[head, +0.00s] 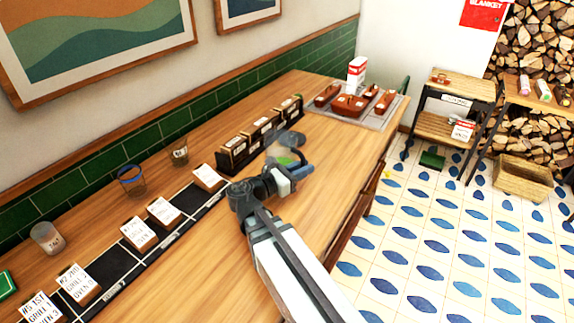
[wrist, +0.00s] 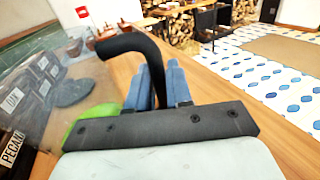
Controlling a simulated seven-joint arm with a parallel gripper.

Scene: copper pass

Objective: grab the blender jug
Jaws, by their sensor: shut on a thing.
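The blender jug (head: 280,150) is see-through, with a dark lid and something green low inside or behind it. It stands or hangs over the wooden counter, just beyond my gripper (head: 299,171). In the wrist view its clear wall (wrist: 60,75) fills the left side, and its curved black handle (wrist: 135,42) comes across from it. My gripper (wrist: 163,80) has blue fingers shut on that handle, one on each side. Whether the jug's base touches the counter is hidden.
A black rack of labelled boxes (head: 260,130) stands close behind the jug. A tray (head: 378,120) with brown dishes is at the counter's far end. The counter right of the jug is clear.

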